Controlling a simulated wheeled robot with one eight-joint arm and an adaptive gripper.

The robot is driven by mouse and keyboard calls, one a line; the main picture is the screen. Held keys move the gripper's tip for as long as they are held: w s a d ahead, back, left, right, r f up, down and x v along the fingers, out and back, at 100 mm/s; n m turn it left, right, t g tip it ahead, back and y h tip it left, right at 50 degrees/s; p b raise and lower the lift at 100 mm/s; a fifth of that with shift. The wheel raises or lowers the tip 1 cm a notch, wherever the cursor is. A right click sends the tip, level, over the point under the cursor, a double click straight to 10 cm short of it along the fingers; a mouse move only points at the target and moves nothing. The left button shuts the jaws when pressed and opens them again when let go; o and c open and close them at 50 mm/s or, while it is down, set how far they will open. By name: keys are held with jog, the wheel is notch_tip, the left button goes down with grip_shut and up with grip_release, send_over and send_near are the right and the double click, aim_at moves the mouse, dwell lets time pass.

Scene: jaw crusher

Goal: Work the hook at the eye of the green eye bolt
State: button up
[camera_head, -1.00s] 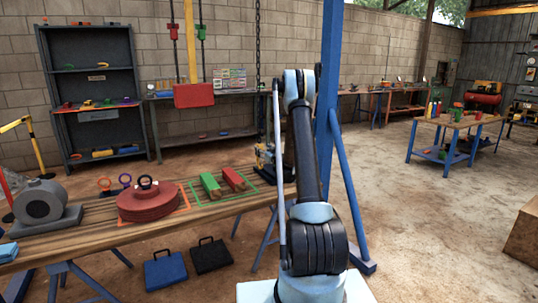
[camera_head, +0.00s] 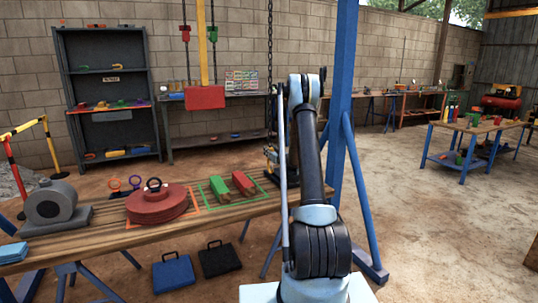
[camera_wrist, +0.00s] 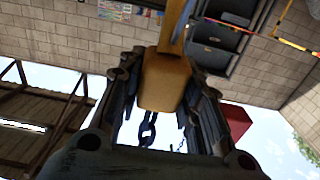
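My gripper (camera_wrist: 160,85) has its fingers on both sides of the yellow hook block (camera_wrist: 163,82) and appears shut on it. A curved yellow part, apparently the hook (camera_wrist: 176,25), runs from the block to the top of the wrist view. Dark chain links (camera_wrist: 148,130) show behind the block. In the head view the chain (camera_head: 270,60) hangs down to my gripper (camera_head: 271,153), which is small and partly hidden by my arm. I cannot pick out a green eye bolt for certain.
The wooden bench (camera_head: 100,240) also carries a grey motor (camera_head: 52,203), orange and purple rings, and red and green blocks (camera_head: 243,183). A blue post (camera_head: 341,80) with braces stands right of my arm. A red box (camera_head: 205,97) hangs behind the bench.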

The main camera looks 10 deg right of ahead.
grip_shut()
jog(key=shift+w, duration=0.1)
jog(key=r+x, duration=0.1)
jog(key=x, duration=0.9)
jog(key=shift+w+r, duration=0.2)
dwell(1.0)
jog(key=w+d, duration=0.4)
jog(key=d, duration=0.7)
jog(key=shift+w+d, duration=0.25)
dwell(2.1)
jog(key=shift+s, duration=0.2)
dwell(0.3)
jog(key=shift+f+v, duration=0.2)
jog(key=shift+v, duration=1.85)
